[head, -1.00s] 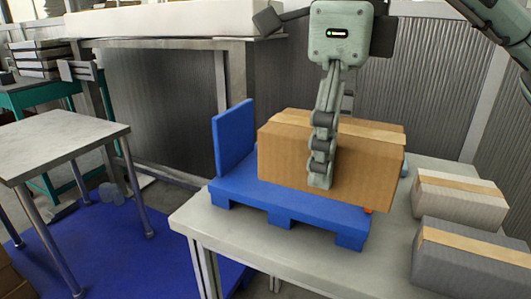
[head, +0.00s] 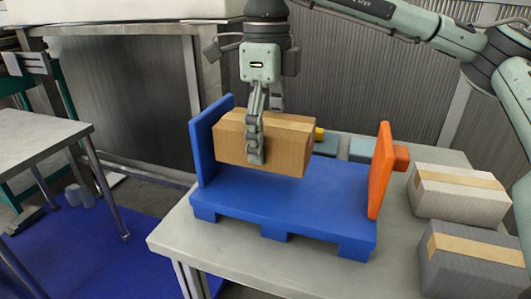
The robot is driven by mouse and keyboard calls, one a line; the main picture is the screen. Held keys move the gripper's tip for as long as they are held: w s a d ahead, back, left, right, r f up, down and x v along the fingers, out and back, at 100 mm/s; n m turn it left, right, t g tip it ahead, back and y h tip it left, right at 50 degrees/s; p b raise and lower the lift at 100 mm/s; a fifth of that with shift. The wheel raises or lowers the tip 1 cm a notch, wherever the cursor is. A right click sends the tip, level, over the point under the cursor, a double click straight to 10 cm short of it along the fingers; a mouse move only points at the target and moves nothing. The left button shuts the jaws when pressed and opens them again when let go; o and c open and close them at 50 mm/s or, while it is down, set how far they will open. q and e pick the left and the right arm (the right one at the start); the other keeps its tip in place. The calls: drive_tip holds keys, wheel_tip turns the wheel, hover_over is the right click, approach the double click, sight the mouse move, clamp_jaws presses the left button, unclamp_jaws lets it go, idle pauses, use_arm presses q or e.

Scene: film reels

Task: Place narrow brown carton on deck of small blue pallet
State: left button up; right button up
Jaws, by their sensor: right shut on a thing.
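The narrow brown carton (head: 290,150), with a tan tape strip along its top, is in my right gripper (head: 256,158). One finger presses the near face; the other is mostly hidden behind the carton. The small blue pallet (head: 300,205) stands on a grey table, with an upright blue panel (head: 205,150) at its left end and an orange panel (head: 380,170) at its right. The carton is over the left and rear part of the deck, close to the blue panel. I cannot tell whether its underside touches the deck. My left gripper is out of view.
A light grey carton (head: 455,192) and a dark grey carton (head: 470,262) sit on the grey table (head: 175,245) to the right of the pallet. Small blue-grey items (head: 362,148) lie behind it. Another table (head: 40,150) stands at left. The pallet's front and right deck is clear.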

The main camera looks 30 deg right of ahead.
drive_tip(key=shift+w+f, duration=0.2)
drive_tip(key=shift+w, duration=0.1)
drive_tip(key=shift+d+f, duration=0.1)
drive_tip(key=shift+f, duration=0.25)
wheel_tip(320, 180, down, 2)
drive_tip(key=shift+f, duration=0.25)
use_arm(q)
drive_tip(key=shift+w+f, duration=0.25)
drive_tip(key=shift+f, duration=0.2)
use_arm(e)
drive_tip(key=shift+f, duration=0.4)
drive_tip(key=shift+f, duration=0.1)
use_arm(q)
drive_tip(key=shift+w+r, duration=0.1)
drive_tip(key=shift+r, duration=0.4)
use_arm(e)
drive_tip(key=o, duration=1.5)
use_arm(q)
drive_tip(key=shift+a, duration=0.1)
